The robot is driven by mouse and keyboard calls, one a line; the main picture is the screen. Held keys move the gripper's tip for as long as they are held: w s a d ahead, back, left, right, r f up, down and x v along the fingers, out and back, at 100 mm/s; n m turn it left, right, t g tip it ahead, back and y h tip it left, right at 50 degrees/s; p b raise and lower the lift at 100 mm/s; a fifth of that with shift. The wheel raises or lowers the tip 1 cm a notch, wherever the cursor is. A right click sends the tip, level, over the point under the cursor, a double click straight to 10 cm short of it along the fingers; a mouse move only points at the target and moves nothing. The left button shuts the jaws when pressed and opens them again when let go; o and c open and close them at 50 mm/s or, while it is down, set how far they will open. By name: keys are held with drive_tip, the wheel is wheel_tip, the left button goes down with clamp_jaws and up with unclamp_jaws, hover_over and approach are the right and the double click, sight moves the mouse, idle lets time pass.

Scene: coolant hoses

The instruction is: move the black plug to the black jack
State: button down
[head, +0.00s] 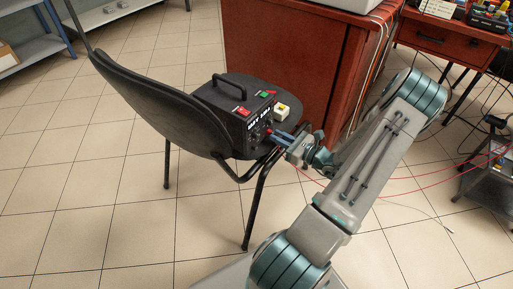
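A black box with a carrying handle (228,108) sits on the seat of a dark chair (150,95). It has a red and a green button on top and white lettering on its front face. My gripper (272,137) is at the front face, close to it or touching it. A small red part shows at the fingertips; I cannot tell if it is a plug or part of the box. The black plug and the black jack cannot be made out at this size. Whether the fingers are open or shut is not clear.
Thin red cables (410,181) run right from near my gripper toward a dark cart (487,170). A reddish-brown desk (285,60) stands behind the chair.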

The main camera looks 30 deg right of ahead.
drive_tip(key=shift+p+v, duration=0.7)
drive_tip(key=shift+v, duration=2.3)
drive_tip(key=shift+a, duration=0.1)
drive_tip(key=s+a+p, duration=0.1)
drive_tip(key=s+a, duration=0.3)
drive_tip(key=a, duration=0.3)
drive_tip(key=shift+x, duration=2.6)
drive_tip(key=shift+a+p, duration=0.15)
drive_tip(key=shift+p, duration=0.15)
drive_tip(key=shift+w+a, duration=0.1)
drive_tip(key=shift+w, duration=0.2)
drive_tip(key=shift+w+a+p, duration=0.2)
drive_tip(key=shift+w+p, duration=0.2)
drive_tip(key=shift+w, duration=0.05)
